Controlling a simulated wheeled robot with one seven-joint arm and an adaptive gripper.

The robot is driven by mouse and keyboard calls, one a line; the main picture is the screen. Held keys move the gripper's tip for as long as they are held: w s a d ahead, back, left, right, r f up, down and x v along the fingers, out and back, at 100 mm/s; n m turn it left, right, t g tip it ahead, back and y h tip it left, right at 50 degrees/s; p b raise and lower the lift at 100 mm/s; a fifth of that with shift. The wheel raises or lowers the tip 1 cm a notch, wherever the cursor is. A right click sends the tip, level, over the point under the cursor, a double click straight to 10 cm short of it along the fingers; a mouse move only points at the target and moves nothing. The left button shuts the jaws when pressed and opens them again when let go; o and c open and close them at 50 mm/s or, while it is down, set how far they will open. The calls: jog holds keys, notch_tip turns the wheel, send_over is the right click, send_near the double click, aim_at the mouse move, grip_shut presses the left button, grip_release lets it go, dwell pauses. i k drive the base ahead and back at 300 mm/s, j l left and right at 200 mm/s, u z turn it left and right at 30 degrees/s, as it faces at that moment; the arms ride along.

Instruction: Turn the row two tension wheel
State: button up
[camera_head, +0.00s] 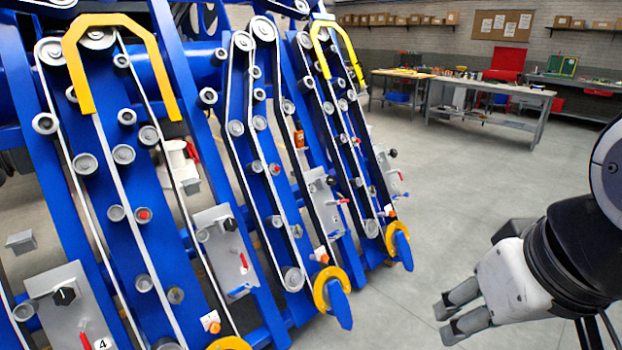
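A blue harvester chassis (178,110) fills the left half, with several slanted rows of belts and grey rollers. Each row has a grey plate with a black knob and a red handle. The leftmost plate (70,308) bears the number 4. The second plate from the right (322,200) has a black knob (331,180) and a red handle (343,201). Red-centred rollers (274,169) sit on some rows. No row two label is readable, so I cannot tell which wheel is the tension wheel. My gripper (442,322) is open and empty at lower right, apart from the chassis.
Yellow guards (130,40) arch over the row tops. Yellow rings with blue parts (332,290) jut out at the row bottoms. Clear grey floor (470,200) lies between the chassis and my gripper. Workbenches (490,100) stand at the back wall.

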aim_at(332, 180)
jog(key=i+l, duration=0.1)
jog(key=i, duration=0.65)
jog(key=i+l, duration=0.1)
jog(key=i, duration=0.65)
jog(key=i+l+u, duration=0.1)
jog(key=i, duration=0.65)
